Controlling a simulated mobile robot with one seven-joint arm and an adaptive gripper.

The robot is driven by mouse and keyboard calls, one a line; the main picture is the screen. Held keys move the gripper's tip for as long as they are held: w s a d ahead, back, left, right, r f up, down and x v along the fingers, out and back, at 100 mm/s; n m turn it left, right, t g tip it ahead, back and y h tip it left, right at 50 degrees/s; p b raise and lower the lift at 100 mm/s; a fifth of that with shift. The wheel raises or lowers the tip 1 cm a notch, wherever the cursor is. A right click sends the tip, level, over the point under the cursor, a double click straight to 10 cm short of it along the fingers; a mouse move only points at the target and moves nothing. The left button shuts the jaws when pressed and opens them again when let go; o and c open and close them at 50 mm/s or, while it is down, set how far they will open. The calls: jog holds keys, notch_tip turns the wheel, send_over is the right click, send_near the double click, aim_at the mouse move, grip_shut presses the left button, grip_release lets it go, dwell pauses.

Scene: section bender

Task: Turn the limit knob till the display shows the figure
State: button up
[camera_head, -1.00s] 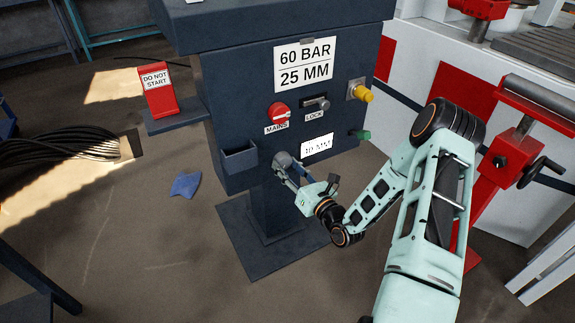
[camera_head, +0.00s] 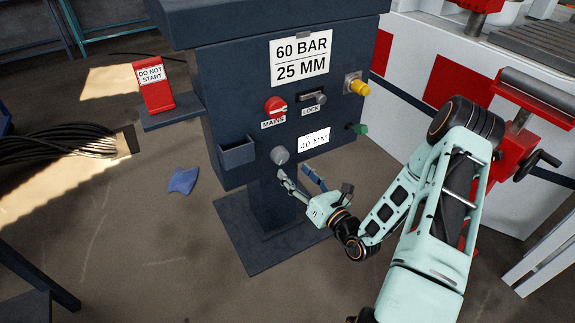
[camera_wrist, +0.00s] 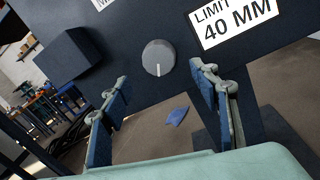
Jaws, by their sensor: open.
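The limit knob (camera_head: 280,155) is a round grey knob on the front of the dark blue console. In the wrist view the knob (camera_wrist: 158,57) shows a white pointer line toward its lower edge. The limit display (camera_wrist: 236,22) beside it reads "LIMIT 40 MM"; in the head view the display (camera_head: 314,140) is blurred. My gripper (camera_head: 300,175) is open and empty, just below and in front of the knob, not touching it. In the wrist view its two fingers (camera_wrist: 160,95) are spread wide, with the knob beyond and between them.
A sign (camera_head: 301,58) above reads "60 BAR 25 MM". A red mains switch (camera_head: 276,107), a lock lever (camera_head: 313,98), a yellow button (camera_head: 358,84) and a green one (camera_head: 358,128) surround the knob. An open bin (camera_head: 236,152) juts out left of it.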

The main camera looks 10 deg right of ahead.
jog(key=v, duration=0.5)
jog(key=shift+s+d, duration=0.1)
jog(key=shift+s, duration=0.25)
